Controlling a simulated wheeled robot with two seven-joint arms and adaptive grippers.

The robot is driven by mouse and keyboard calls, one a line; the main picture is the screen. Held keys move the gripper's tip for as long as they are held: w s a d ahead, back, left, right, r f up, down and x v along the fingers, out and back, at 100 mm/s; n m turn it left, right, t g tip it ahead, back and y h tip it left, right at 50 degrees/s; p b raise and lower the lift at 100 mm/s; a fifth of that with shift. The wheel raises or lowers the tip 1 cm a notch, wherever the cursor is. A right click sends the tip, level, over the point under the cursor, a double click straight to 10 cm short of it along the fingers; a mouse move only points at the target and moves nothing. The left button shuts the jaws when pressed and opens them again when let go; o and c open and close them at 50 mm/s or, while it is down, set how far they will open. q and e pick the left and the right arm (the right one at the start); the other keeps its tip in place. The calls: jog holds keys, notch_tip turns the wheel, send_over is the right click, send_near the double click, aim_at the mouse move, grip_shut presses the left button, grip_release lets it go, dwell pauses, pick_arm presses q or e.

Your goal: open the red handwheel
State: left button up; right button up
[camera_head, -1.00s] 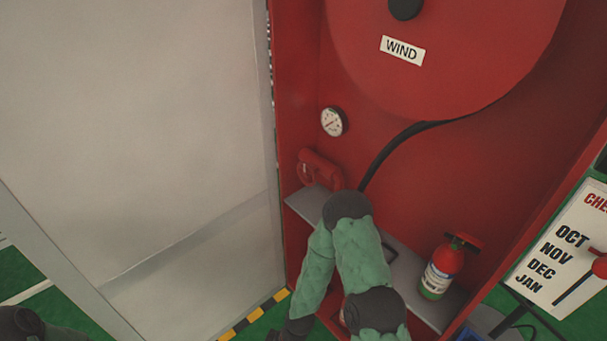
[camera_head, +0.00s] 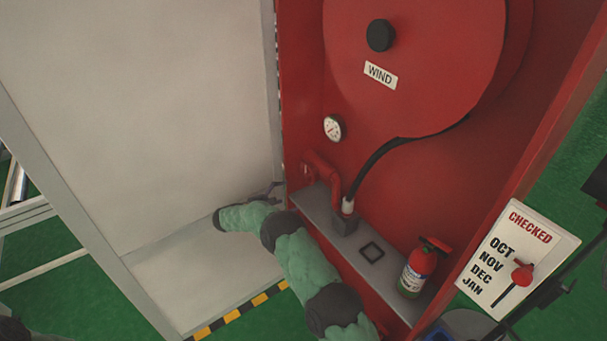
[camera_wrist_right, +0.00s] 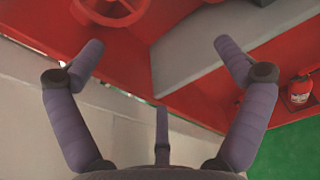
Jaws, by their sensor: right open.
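The red handwheel (camera_wrist_right: 117,6) shows at the top of the right wrist view, cut off by the picture's edge, with its rim and spokes visible. In the head view the handwheel (camera_head: 308,172) is at the left inside wall of the red cabinet, seen nearly edge-on beside a bent red pipe (camera_head: 335,180). My right gripper (camera_wrist_right: 158,48) is open and empty, its fingers spread below the handwheel and apart from it. In the head view my right gripper (camera_head: 268,192) is small and partly hidden by the arm, just left of the handwheel. My left gripper is not in view.
A grey shelf (camera_head: 372,252) carries a fire extinguisher (camera_head: 418,272). A pale door panel (camera_head: 140,110) stands open at the left, close to my right arm. The hose reel (camera_head: 430,60) and gauge (camera_head: 333,128) are above. A checklist sign (camera_head: 515,255) is at the right.

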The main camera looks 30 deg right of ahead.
jog(key=h, duration=0.2)
send_near(305, 175)
jog(key=shift+m, duration=0.4)
jog(key=d, duration=0.7)
jog(key=w+d, duration=0.1)
jog(key=d, duration=0.3)
jog(key=shift+b, duration=0.35)
jog(key=c, duration=0.9)
